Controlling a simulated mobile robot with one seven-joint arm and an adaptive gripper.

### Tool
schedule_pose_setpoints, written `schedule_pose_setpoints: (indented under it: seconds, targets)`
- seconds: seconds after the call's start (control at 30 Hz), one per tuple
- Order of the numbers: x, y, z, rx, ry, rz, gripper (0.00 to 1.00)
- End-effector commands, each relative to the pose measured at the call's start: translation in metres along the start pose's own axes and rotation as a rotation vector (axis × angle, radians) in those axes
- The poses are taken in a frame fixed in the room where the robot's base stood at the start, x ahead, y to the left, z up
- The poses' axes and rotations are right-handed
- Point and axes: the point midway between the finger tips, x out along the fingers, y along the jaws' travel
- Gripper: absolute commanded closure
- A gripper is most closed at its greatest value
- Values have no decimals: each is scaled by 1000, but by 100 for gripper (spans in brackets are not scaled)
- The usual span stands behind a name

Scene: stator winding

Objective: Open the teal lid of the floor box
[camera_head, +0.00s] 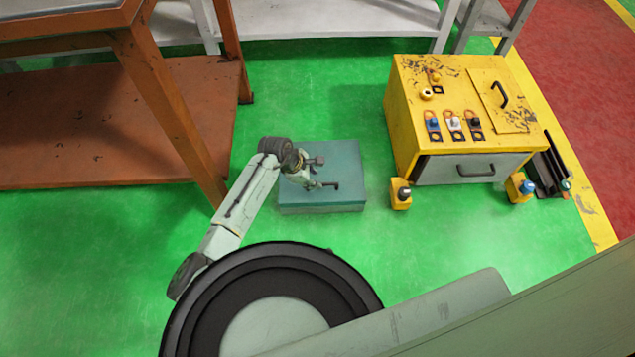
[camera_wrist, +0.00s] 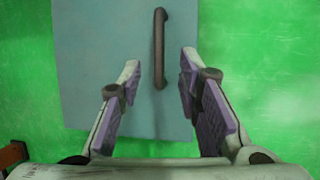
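The floor box (camera_head: 320,205) stands on the green floor in the head view, with its teal lid (camera_head: 340,160) lying flat and closed on top. The lid (camera_wrist: 95,60) also fills the middle of the wrist view. A dark bar handle (camera_wrist: 160,48) runs lengthwise on the lid; in the head view the handle (camera_head: 330,185) shows near the gripper. My gripper (camera_head: 314,172) is over the lid. In the wrist view my gripper (camera_wrist: 160,75) is open, with one purple-padded finger on each side of the handle's near end. I cannot tell its height above the handle.
A yellow cabinet (camera_head: 455,105) with a grey drawer stands to the right, with small yellow blocks (camera_head: 400,194) on the floor by it. An orange-brown table (camera_head: 170,90) with a low shelf stands to the left. Green floor is free around the box.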

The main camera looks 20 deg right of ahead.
Motion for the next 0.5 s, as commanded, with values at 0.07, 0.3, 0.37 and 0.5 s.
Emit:
schedule_pose_setpoints:
  seconds: [0.07,0.3,0.37,0.5]
  targets:
    - [19,-1,-1,3,2,-4,68]
    - [50,0,0,2,1,0,68]
    - [53,0,0,2,1,0,68]
    - [56,1,0,2,1,2,68]
